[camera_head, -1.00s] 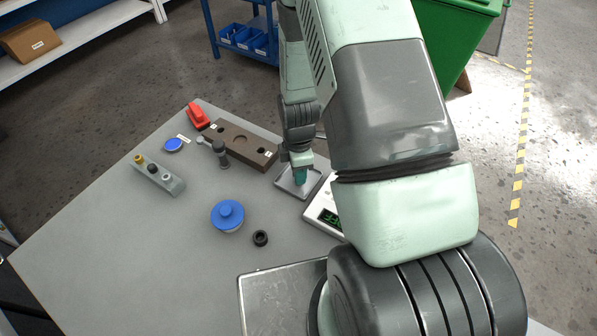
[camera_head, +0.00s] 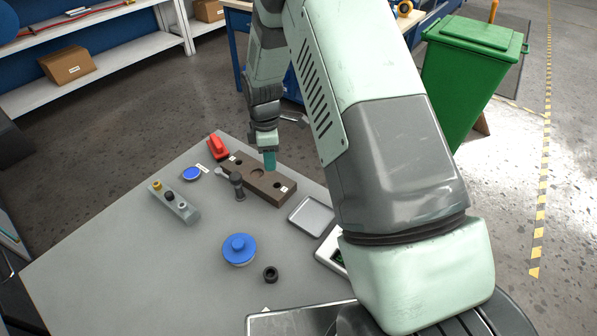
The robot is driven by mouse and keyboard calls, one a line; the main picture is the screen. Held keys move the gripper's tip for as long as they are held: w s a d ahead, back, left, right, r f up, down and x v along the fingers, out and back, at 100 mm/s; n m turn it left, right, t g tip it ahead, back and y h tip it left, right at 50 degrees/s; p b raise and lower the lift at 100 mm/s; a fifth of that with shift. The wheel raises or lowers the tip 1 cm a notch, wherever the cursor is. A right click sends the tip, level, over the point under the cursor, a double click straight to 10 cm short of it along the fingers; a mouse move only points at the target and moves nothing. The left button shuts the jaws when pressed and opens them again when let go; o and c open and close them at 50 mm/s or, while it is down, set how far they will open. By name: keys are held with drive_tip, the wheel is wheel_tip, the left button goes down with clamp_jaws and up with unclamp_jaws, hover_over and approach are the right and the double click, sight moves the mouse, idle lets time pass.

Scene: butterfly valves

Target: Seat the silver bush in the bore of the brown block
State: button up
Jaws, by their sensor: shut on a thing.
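The brown block (camera_head: 265,191) lies on the far part of the grey table, with several dark round openings in its top and small white labels at its ends. My gripper (camera_head: 269,161), with teal fingers pointing down, is shut over the block. In the picture its tips overlap the block's far edge, between the middle and right openings. How high they are above the block cannot be told. The silver bush is not distinctly visible; it is too small or hidden at the fingertips, and I see it nowhere else on the table.
A dark grey fitting (camera_head: 238,187) stands at the block's near side. A red item (camera_head: 217,147), a knobbed block (camera_head: 174,203), a blue-capped part (camera_head: 239,249) and a black ring (camera_head: 270,274) lie around.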

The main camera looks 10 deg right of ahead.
drive_tip(key=w+a, duration=0.3)
drive_tip(key=a, duration=0.1)
drive_tip(key=shift+a+f, duration=0.1)
drive_tip(key=shift+f, duration=1.85)
drive_tip(key=shift+f, duration=0.3)
drive_tip(key=shift+f, duration=0.25)
drive_tip(key=shift+f, duration=0.45)
idle(0.6)
drive_tip(key=o, duration=1.6)
